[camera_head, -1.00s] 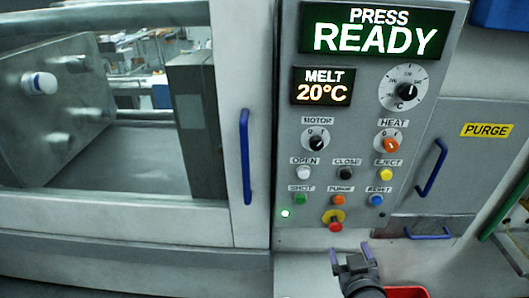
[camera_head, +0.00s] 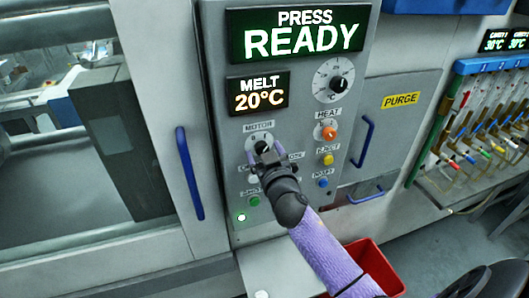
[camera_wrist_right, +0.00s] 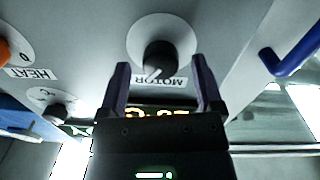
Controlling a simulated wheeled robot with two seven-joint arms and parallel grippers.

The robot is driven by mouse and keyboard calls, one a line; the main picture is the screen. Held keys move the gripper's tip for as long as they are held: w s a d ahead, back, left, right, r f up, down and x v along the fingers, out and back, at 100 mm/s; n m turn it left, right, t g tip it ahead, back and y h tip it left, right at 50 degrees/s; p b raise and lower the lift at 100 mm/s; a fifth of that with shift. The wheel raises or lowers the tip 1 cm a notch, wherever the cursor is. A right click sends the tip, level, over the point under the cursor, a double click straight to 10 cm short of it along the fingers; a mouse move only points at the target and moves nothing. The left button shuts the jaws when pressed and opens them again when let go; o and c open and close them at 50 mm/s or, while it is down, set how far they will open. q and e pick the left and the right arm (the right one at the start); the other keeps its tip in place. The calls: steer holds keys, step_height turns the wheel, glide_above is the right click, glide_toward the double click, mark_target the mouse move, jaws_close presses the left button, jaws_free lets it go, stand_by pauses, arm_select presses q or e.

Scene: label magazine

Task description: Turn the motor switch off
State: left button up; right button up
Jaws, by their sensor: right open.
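The motor switch (camera_head: 262,145) is a black knob on a pale round plate under the MOTOR label on the grey control panel. In the right wrist view the knob (camera_wrist_right: 158,58) appears upside down, with a white pointer line. My right gripper (camera_head: 264,153) is in front of this knob, its jaws open. In the wrist view its two fingers (camera_wrist_right: 162,82) stand on either side of the knob's near end; I cannot tell whether they touch it. The gripper partly hides the knob and the buttons below it. My left gripper is not in view.
The orange heat knob (camera_head: 329,133) is right of the motor switch, with yellow (camera_head: 328,160) and blue (camera_head: 322,183) buttons below. A blue door handle (camera_head: 190,174) stands to the left, another (camera_head: 363,142) to the right. A red bin (camera_head: 362,255) is below the panel.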

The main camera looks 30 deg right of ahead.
steer(key=shift+c, duration=0.5)
jaws_close()
steer(key=shift+n, duration=0.4)
steer(key=n, duration=0.3)
steer(key=shift+a, duration=0.1)
steer(key=n, duration=0.3)
steer(key=shift+n, duration=0.4)
steer(key=n, duration=0.6)
steer(key=shift+f, duration=0.15)
steer(key=shift+n, duration=0.4)
